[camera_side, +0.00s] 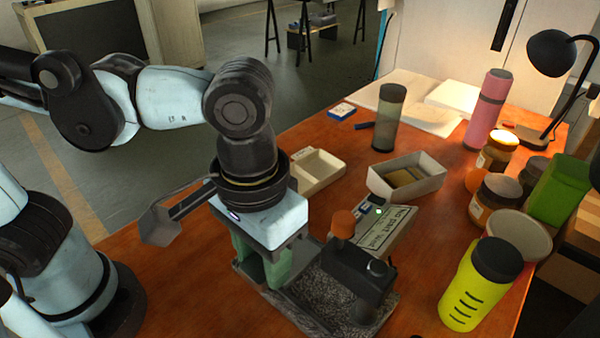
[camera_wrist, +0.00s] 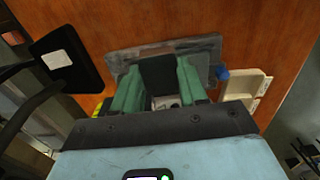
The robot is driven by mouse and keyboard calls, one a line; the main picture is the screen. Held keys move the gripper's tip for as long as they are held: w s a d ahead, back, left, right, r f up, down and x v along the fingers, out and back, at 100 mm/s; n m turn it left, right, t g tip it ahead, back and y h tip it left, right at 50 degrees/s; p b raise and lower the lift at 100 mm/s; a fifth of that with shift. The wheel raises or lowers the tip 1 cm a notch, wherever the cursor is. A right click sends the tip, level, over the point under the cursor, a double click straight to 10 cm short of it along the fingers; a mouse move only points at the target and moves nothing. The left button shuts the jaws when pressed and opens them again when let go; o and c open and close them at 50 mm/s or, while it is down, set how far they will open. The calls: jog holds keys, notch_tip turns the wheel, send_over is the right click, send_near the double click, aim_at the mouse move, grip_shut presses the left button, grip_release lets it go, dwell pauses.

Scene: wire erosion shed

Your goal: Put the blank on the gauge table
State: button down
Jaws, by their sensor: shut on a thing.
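My gripper (camera_side: 266,268) points down with its green fingers low over the left end of the gauge table, a speckled grey slab (camera_side: 318,292) at the front of the orange bench. In the wrist view my gripper (camera_wrist: 158,85) is shut on a dark grey block, which looks like the blank (camera_wrist: 158,72). The slab (camera_wrist: 207,50) shows behind the block in that view. The fingers largely hide the blank in the side view, and I cannot tell whether it touches the slab.
A black gauge stand with an orange knob (camera_side: 343,223) stands on the slab, close right of my gripper. A printed sign (camera_side: 393,230), a cream tray (camera_side: 318,172) and an open box (camera_side: 428,182) lie behind. A yellow bottle (camera_side: 470,290) and several jars stand right.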

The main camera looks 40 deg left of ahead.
jog(key=w+a+f, duration=0.1)
jog(key=w+f, duration=0.1)
jog(key=w, duration=0.1)
jog(key=w+a+f, duration=0.2)
jog(key=w, duration=0.1)
jog(key=w+a+f, duration=0.2)
jog(key=w, duration=0.1)
jog(key=shift+f, duration=2.1)
jog(key=c, duration=0.6)
grip_release()
jog(key=shift+f, duration=0.1)
notch_tip(320, 180, up, 12)
jog(key=w+a+f+t, duration=0.1)
jog(key=a+t, duration=0.6)
jog(key=a, duration=0.9)
jog(key=shift+a+f, duration=0.15)
jog(key=shift+f, duration=0.75)
